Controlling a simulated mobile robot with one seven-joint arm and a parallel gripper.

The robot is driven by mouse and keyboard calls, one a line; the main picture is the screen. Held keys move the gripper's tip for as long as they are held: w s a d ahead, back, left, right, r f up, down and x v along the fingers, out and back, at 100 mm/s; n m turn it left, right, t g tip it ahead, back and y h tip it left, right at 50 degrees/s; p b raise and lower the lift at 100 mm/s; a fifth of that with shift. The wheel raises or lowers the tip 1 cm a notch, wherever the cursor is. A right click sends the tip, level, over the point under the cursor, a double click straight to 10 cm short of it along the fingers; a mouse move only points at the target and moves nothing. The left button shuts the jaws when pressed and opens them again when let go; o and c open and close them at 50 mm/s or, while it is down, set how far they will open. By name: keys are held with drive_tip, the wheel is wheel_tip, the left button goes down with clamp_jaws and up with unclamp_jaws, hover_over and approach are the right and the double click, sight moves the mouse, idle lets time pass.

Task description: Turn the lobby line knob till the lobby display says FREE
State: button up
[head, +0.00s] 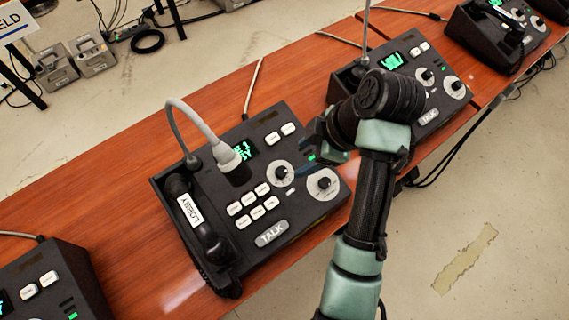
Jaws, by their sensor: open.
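The lobby phone console (291,222) is a dark desk unit with a handset labelled LOBBY (189,208) on its left. Its green-lit display (244,149) is partly hidden by the gooseneck microphone (228,158); the visible letters are "E 1" above what looks like "SY". Two round knobs sit on its right half: an upper one (281,174) and a lower right one (323,183). Their small print is unreadable, so I cannot tell which is the line knob. My gripper (318,142) is open above the console's upper right edge, near both knobs and apparently touching neither.
A similar console (440,118) stands to the right, partly behind my wrist, and another (45,280) at lower left. More stand at upper right. All sit on a long reddish wooden table (120,195). Boxes and cables lie on the floor behind.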

sight(282, 171)
drive_tip(key=b+x, duration=0.3)
drive_tip(key=x, duration=0.8)
drive_tip(key=shift+f, duration=0.2)
drive_tip(key=shift+c, duration=0.3)
clamp_jaws()
